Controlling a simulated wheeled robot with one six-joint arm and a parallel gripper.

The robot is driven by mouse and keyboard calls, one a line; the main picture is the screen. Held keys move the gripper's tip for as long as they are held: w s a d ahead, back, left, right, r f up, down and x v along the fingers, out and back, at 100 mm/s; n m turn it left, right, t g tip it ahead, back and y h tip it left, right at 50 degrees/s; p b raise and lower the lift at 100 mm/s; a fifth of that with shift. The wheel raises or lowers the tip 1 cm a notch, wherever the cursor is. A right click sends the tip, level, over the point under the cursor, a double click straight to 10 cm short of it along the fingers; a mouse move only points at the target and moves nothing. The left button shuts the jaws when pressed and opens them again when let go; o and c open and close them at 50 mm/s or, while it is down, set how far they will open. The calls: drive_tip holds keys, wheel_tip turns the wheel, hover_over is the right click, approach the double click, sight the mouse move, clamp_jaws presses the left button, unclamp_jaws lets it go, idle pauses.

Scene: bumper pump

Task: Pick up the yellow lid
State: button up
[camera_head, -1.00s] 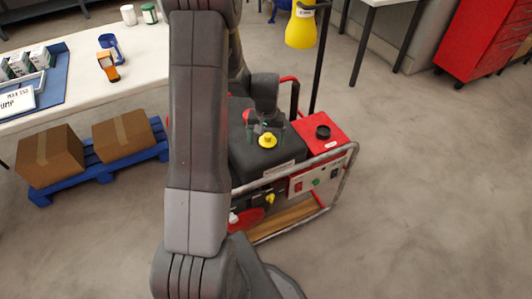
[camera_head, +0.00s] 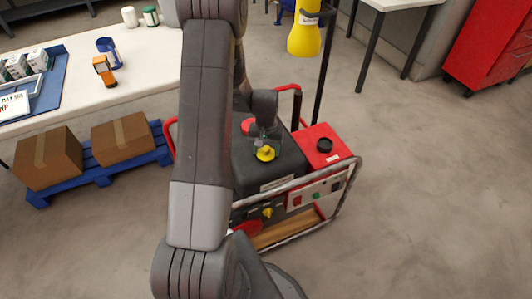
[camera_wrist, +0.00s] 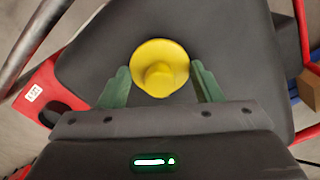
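The yellow lid (camera_wrist: 160,66) is a round disc with a raised knob. In the wrist view it lies against the dark top of the red-framed machine (camera_wrist: 230,40). My gripper (camera_wrist: 160,84) is open, with one green finger on each side of the lid's near part and a gap on both sides. In the head view the lid (camera_head: 266,153) shows just below my gripper (camera_head: 264,138), on the machine's black top (camera_head: 285,165). I cannot tell the height of the fingers above the top.
A red section with a black cap (camera_head: 325,145) is at the machine's right. A white table (camera_head: 150,65) and a blue pallet (camera_head: 100,172) with cardboard boxes stand at left. The floor at right is clear.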

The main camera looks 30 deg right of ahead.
drive_tip(key=shift+c, duration=1.1)
drive_tip(key=shift+r, duration=0.15)
